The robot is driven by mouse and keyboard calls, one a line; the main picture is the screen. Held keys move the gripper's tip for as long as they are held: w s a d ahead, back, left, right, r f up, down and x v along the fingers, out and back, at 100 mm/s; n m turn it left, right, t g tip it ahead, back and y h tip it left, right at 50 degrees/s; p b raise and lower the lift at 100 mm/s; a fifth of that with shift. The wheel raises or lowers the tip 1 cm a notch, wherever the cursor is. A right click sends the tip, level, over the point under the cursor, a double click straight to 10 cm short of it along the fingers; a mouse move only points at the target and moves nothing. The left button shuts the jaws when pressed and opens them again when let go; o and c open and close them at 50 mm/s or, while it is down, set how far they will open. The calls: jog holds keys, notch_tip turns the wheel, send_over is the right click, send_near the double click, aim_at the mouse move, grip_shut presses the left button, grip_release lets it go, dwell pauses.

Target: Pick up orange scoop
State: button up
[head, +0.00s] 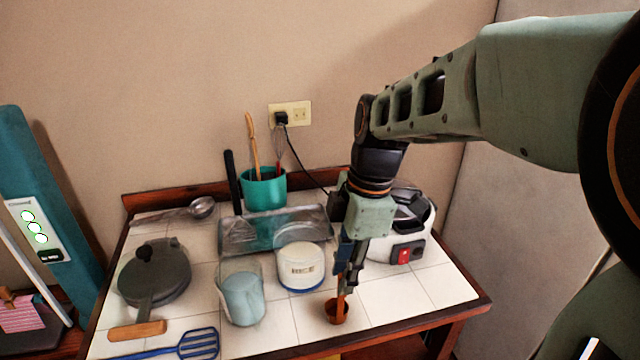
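The orange scoop (337,312) is near the front edge of the tiled counter, right of centre. Its round bowl faces the camera, and its thin handle runs up in the picture to the fingers. My gripper (348,284) points down from above, with its dark fingertips at the handle. The fingers overlap the handle in this view, and I cannot tell whether they are closed on it. I also cannot tell whether the scoop rests on the tiles or is slightly raised.
A white rice canister (301,268) and a blue measuring jug (241,296) stand left of the scoop. A white appliance (408,252) is behind on the right. A dark pan (154,275), blue slotted spatula (197,344) and teal utensil cup (264,190) are further left. Front-right tiles are clear.

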notch_tip(320, 180, down, 3)
jog(key=shift+f, duration=0.1)
jog(key=shift+s+a+f+b, duration=0.15)
jog(key=shift+a+f, duration=0.15)
jog(key=shift+f, duration=1.45)
jog(key=shift+w+a+f+b, duration=0.15)
jog(key=shift+a+f, duration=0.1)
jog(key=shift+f, duration=1.45)
jog(key=shift+s, duration=0.1)
jog(key=shift+c, duration=0.4)
grip_shut()
